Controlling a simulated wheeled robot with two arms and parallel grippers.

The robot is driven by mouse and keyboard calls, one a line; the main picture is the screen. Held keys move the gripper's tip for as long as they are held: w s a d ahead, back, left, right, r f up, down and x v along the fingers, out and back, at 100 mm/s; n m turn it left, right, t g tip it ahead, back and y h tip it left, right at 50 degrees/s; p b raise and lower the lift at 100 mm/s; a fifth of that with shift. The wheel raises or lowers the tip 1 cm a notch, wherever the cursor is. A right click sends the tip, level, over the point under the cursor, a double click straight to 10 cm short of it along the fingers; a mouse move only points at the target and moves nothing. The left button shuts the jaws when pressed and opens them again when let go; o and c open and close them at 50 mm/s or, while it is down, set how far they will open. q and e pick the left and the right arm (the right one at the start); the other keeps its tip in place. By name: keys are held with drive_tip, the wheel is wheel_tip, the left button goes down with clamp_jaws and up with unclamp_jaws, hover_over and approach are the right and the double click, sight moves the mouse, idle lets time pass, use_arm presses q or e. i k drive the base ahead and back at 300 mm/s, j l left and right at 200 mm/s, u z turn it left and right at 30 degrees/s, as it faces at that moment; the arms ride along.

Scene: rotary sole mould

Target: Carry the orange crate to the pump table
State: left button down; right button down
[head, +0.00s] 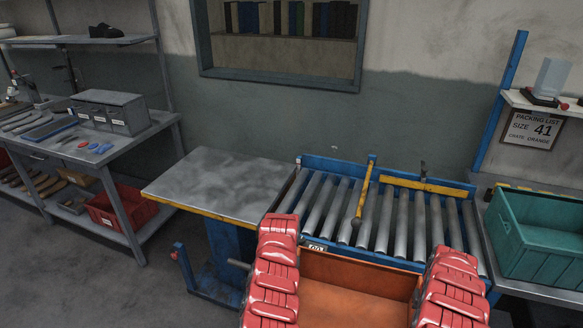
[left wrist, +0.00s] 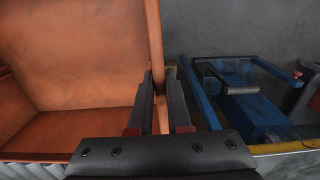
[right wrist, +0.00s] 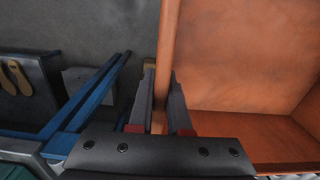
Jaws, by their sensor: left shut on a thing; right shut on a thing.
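The orange crate (head: 350,290) is at the bottom middle of the head view, at the near edge of the roller conveyor; its visible inside is empty. I cannot tell whether it touches the rollers. My left gripper (left wrist: 160,90) is shut on one side wall of the crate (left wrist: 85,55). My right gripper (right wrist: 162,90) is shut on the opposite wall of the crate (right wrist: 245,55). In the head view my red arms hide both pairs of fingers. The pump table (head: 215,183), with a bare grey top, yellow edge and blue base, stands left of the conveyor.
The roller conveyor (head: 400,222) has a blue frame and yellow bars across it. A teal crate (head: 540,240) stands on the right bench. A shelf bench (head: 90,150) with tools and a red bin (head: 120,208) is at the left. Floor is clear left of the pump table.

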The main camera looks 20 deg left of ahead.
sight(222, 177)
drive_tip(key=j, duration=2.8)
drive_tip(key=i+z, duration=0.05)
drive_tip(key=i, duration=0.05)
